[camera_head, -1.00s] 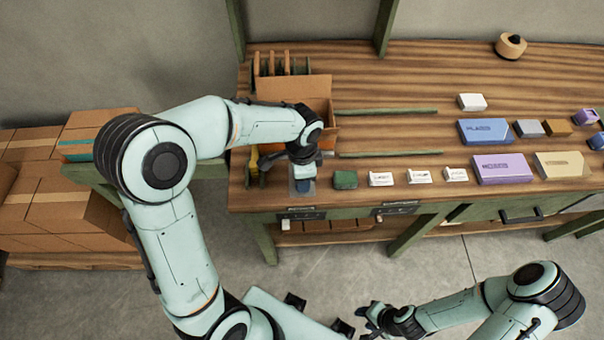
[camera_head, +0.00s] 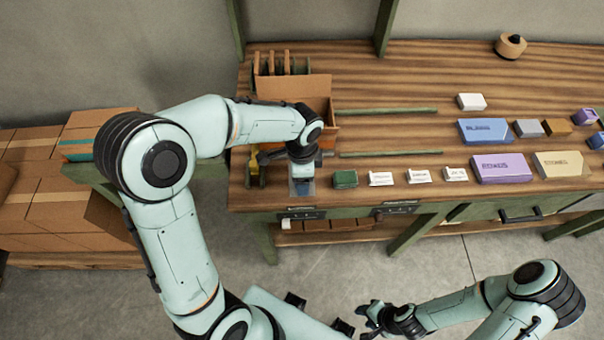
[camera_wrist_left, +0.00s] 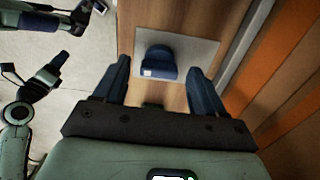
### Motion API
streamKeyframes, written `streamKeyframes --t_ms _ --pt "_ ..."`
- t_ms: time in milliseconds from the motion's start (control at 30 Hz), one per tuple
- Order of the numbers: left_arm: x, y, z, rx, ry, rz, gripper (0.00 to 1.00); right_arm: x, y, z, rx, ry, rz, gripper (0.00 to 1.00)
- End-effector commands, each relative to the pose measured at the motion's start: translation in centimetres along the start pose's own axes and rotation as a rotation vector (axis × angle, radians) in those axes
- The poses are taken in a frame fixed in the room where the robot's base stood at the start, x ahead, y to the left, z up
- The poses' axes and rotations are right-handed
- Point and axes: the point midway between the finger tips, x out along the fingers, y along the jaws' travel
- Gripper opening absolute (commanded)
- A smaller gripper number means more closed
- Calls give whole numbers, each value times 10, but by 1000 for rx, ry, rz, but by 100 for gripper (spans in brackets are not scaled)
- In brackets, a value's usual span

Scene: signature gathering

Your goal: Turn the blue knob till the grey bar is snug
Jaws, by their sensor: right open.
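A dark blue knob-like piece (camera_wrist_left: 158,62) with a small white mark stands on a light grey plate (camera_wrist_left: 205,48) in the left wrist view. My left gripper (camera_wrist_left: 158,75) is open, its two blue fingers on either side of the knob with gaps between. In the head view the left gripper (camera_head: 304,175) points down over the plate at the table's front left edge and mostly hides the knob. No separate grey bar can be made out. My right gripper (camera_head: 372,318) is open and empty, low in front of the table.
A green block (camera_head: 345,179) sits just right of the plate, then several white cards (camera_head: 381,178) in a row. An open cardboard box (camera_head: 318,92) stands behind the left gripper. Purple (camera_head: 502,167) and blue (camera_head: 484,131) boxes lie farther right.

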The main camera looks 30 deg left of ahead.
Motion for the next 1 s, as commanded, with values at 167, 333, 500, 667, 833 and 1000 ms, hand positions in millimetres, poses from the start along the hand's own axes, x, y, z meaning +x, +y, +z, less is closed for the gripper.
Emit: streamKeyframes --t_ms 167,333,500,667,833,1000 --pt "1 1 0 -1 -1 3 70 0 0 0 0 0 0 43" --pt "-9 0 0 -2 0 0 70 -1 -1 -1 0 1 0 43" --pt "-40 -1 -1 -2 3 -4 70 -6 -3 -4 -2 5 -2 43" --pt "-78 -1 -1 -2 3 -3 70 -12 -7 -7 -3 10 -3 43" --pt "-111 -1 -1 -1 3 -3 70 -16 -9 -10 -5 14 -5 43" --pt "-129 0 -1 0 1 0 70 -19 -11 -12 -6 17 -6 43"
